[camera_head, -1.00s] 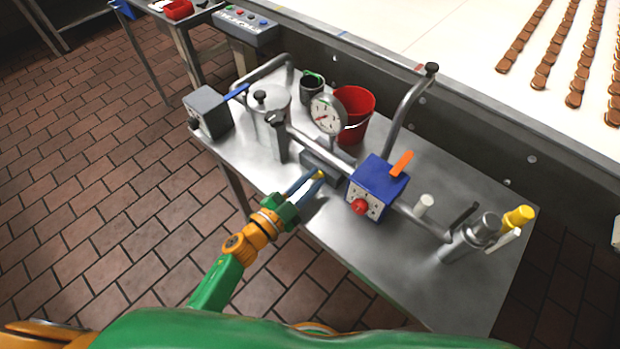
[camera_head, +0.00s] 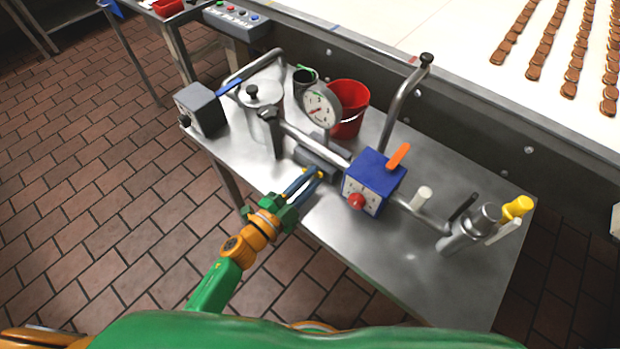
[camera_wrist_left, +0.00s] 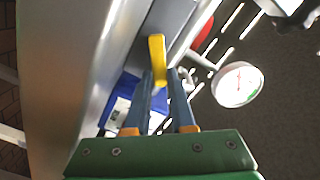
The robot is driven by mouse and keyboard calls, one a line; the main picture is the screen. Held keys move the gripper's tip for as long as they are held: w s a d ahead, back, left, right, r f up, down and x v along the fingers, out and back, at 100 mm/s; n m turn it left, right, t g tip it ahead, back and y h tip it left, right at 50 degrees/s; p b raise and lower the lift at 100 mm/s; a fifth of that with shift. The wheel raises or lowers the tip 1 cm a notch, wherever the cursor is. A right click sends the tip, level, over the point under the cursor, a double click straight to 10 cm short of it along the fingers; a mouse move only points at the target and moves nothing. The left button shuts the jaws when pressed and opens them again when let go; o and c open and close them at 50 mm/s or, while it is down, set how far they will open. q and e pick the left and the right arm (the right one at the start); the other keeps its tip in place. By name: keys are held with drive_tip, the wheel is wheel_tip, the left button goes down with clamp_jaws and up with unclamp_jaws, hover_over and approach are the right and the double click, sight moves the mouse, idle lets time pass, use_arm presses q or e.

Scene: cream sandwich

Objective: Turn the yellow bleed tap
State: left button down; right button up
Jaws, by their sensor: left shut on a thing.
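The yellow bleed tap shows in the left wrist view as a short yellow lever (camera_wrist_left: 157,52) beside the grey block (camera_head: 318,160). In the head view only a small bit of yellow shows at my fingertips, in front of that block below the gauge. My left gripper (camera_head: 314,174) has its two blue-grey fingers at the tap. In the left wrist view my left gripper (camera_wrist_left: 161,80) has one finger on each side of the lever's near end and is shut on it. My right gripper is not in view.
A round dial gauge (camera_head: 321,106) stands above the block. A blue box (camera_head: 372,178) with a red knob and orange lever is close on the right. A red bucket (camera_head: 349,100) stands behind. A lidded metal pot (camera_head: 263,98) is left.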

use_arm(q)
drive_tip(key=c, duration=0.8)
unclamp_jaws()
drive_tip(key=shift+o, duration=0.2)
drive_tip(key=v, duration=0.6)
drive_tip(key=shift+s+a+f, duration=0.1)
drive_tip(key=shift+s+a, duration=0.05)
drive_tip(key=shift+s, duration=0.05)
drive_tip(key=shift+s+a, duration=0.2)
drive_tip(key=shift+s, duration=0.05)
